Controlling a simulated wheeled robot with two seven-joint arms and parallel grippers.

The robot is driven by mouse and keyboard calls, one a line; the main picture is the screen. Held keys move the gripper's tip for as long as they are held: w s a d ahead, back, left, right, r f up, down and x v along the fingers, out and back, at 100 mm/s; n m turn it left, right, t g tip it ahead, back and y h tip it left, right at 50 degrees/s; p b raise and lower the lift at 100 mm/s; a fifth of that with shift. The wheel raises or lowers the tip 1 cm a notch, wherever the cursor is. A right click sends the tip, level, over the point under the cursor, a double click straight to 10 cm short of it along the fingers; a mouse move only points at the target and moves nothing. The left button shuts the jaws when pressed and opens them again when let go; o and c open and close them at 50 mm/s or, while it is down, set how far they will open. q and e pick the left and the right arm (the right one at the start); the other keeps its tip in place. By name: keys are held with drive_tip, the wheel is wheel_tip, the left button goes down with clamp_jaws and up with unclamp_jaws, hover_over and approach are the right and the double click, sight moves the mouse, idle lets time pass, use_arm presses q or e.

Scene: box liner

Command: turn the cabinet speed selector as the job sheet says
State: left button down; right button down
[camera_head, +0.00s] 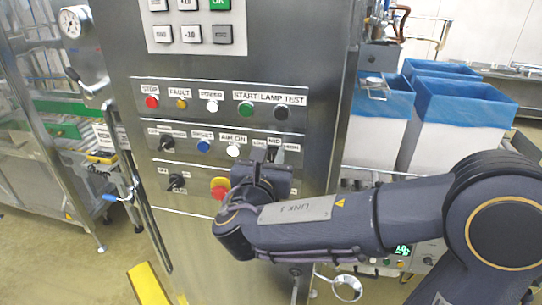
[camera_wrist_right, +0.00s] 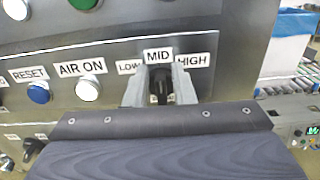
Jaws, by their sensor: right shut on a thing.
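The speed selector (camera_wrist_right: 160,85) is a dark knob on the steel cabinet front, with LOW, MID and HIGH labels around it. In the right wrist view it stands about upright below the MID label (camera_wrist_right: 158,56). My right gripper (camera_wrist_right: 160,92) is shut on it, one grey finger on each side. In the head view my right gripper (camera_head: 270,160) reaches the right end of the middle control row and hides most of the selector. My left gripper is not in view. No job sheet can be made out.
A white AIR ON button (camera_wrist_right: 88,89) and a blue RESET button (camera_wrist_right: 39,93) sit left of the selector. A red emergency knob (camera_head: 219,187) is close beside my right gripper. Blue-lined bins (camera_head: 455,105) stand behind on the right.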

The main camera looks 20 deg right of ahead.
drive_tip(key=shift+f+m+b, duration=0.3)
drive_tip(key=shift+f+b, duration=0.2)
drive_tip(key=shift+b, duration=0.05)
drive_tip(key=shift+s+d+f+m+b, duration=0.1)
drive_tip(key=shift+d+m+b, duration=0.05)
drive_tip(key=shift+m+b, duration=1.5)
drive_tip(key=shift+s+d+f+m+b, duration=0.15)
drive_tip(key=shift+m+b, duration=0.95)
drive_tip(key=shift+b, duration=1.1)
drive_tip(key=shift+s+d+m+b, duration=0.1)
drive_tip(key=shift+d+m+b, duration=0.05)
drive_tip(key=shift+m+b, duration=1.5)
drive_tip(key=shift+n+b, duration=0.3)
drive_tip(key=c, duration=1.6)
unclamp_jaws()
drive_tip(key=shift+o, duration=0.6)
drive_tip(key=shift+w+a+r, duration=0.1)
drive_tip(key=shift+r, duration=0.05)
drive_tip(key=shift+s, duration=0.2)
